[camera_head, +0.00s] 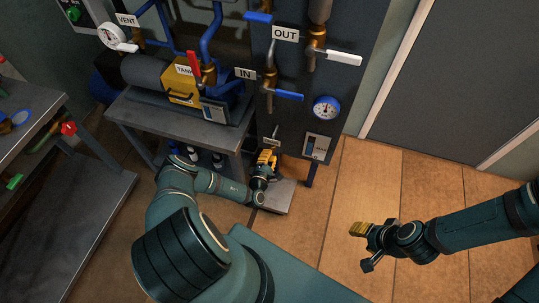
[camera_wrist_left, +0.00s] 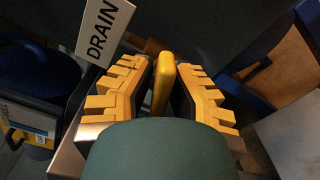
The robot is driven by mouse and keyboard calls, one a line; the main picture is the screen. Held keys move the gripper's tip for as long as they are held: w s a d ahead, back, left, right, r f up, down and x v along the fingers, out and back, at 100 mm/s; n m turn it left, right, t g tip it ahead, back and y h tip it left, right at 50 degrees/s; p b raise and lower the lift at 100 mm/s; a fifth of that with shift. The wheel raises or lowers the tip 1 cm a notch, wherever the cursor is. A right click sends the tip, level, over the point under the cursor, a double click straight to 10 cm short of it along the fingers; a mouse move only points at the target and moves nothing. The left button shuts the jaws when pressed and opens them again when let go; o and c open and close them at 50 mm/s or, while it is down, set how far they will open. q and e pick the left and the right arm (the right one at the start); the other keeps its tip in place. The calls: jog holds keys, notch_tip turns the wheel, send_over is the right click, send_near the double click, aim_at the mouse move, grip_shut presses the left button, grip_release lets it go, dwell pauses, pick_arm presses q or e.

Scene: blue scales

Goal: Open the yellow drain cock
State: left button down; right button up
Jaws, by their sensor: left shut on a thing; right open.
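The yellow drain cock (camera_wrist_left: 163,84) shows in the left wrist view as an upright yellow lever between the two toothed yellow fingers of my left gripper (camera_wrist_left: 165,88). The fingers are shut on it. In the head view my left gripper (camera_head: 266,160) is low at the foot of the dark panel, and the cock is hidden there behind it. A white DRAIN label (camera_wrist_left: 104,32) stands beside the left finger. My right gripper (camera_head: 361,230) is open and empty, above the tiled floor on the right.
A grey plate (camera_head: 278,197) lies below my left gripper. The dark panel (camera_head: 297,102) above carries a blue-handled valve, a white-handled valve and a gauge (camera_head: 326,108). A table (camera_head: 180,124) with the tank unit stands to the left. Floor on the right is clear.

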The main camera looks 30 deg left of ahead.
pick_arm(q)
jog(key=n, duration=0.6)
jog(key=shift+w+n, duration=0.1)
jog(key=shift+n, duration=0.2)
jog(key=n, duration=0.6)
jog(key=shift+n, duration=0.3)
jog(key=c, duration=1)
grip_release()
jog(key=shift+c, duration=0.2)
jog(key=v, duration=1.2)
